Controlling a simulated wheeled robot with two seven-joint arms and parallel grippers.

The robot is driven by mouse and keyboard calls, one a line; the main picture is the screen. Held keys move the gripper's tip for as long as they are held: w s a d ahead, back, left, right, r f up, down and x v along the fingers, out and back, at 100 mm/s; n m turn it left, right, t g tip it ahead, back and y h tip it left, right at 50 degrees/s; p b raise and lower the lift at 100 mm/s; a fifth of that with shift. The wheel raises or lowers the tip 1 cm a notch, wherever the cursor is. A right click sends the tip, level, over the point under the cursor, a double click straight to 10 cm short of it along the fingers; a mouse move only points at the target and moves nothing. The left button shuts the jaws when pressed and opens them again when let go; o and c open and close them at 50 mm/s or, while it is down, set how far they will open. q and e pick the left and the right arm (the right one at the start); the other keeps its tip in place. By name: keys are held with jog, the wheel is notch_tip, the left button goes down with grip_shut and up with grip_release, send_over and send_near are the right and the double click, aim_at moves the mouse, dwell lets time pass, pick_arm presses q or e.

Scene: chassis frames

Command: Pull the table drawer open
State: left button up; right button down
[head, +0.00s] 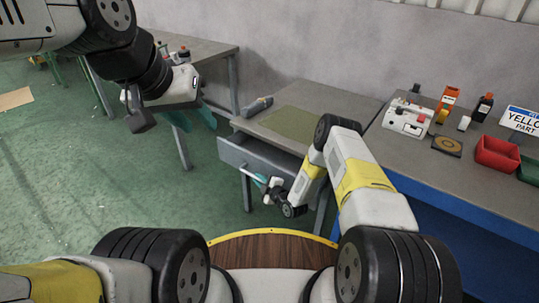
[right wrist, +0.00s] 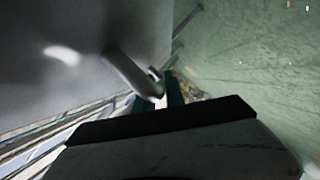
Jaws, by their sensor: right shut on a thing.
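The table (head: 325,98) stands ahead of me with a grey drawer (head: 236,155) under its top. The drawer stands partly out, with a dark gap visible behind its front. My right gripper (head: 268,187) is at the drawer front, shut on the drawer handle (right wrist: 130,74). In the right wrist view the handle bar runs from the grey drawer front to the fingers (right wrist: 165,92), whose tips are partly hidden. My left gripper (head: 140,108) hangs in the air at the upper left, away from the drawer; its finger opening is unclear.
A green mat (head: 288,124) and a grey tool (head: 257,106) lie on the table top. A workbench (head: 455,175) at the right holds a white device (head: 408,119), bottles and a red bin (head: 497,154). The green floor left of the drawer is clear.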

jog(key=s+a, duration=0.7)
jog(key=s, duration=0.2)
jog(key=shift+s, duration=0.4)
jog(key=c, duration=1.4)
grip_release()
jog(key=v, duration=0.7)
jog(key=shift+s+d, duration=0.3)
jog(key=shift+s+r, duration=0.1)
